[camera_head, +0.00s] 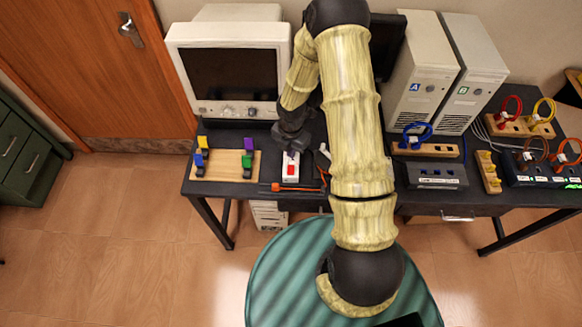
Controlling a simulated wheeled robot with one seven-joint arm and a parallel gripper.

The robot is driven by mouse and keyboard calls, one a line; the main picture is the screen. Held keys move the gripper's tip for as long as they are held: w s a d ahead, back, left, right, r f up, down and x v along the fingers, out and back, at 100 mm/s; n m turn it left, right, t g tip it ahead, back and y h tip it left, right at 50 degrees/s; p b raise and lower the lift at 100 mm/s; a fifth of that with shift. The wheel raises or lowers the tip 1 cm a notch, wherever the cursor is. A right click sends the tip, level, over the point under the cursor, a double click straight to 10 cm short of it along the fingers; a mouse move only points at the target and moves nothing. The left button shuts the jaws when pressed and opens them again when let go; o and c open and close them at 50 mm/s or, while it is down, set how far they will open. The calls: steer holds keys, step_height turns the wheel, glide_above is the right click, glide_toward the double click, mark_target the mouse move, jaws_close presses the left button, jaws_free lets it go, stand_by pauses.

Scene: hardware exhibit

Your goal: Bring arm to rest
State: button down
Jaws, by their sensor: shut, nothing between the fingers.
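My arm reaches up from my body at the bottom, over the black table (225,178), and bends back down left of centre. My gripper (291,154) points down just above the far end of a small white block with a red part (290,169). The gripper looks small and dark here, and its fingers are shut with nothing seen between them. I cannot tell whether its tips touch the block. My arm hides part of the table's middle and of the things behind it.
A CRT monitor (232,75) stands left of the arm, two computer towers (420,75) right. A wooden board with coloured clips (225,170) lies left. A screwdriver (288,188) lies near the front edge. Cable stands (520,125) crowd the right. The floor (120,240) at left is clear.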

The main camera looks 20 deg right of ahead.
stand_by(0.4)
steer(key=s+r+m+t+b, duration=0.1)
steer(key=s+r+m, duration=0.6)
steer(key=r+m, duration=0.4)
steer(key=s+r+m+t+b, duration=0.1)
steer(key=s+r+m, duration=0.6)
steer(key=r+m, duration=0.4)
steer(key=m, duration=0.4)
steer(key=shift+s+r+t, duration=0.15)
steer(key=shift+r+t, duration=0.15)
steer(key=shift+r, duration=0.1)
steer(key=shift+s, duration=0.15)
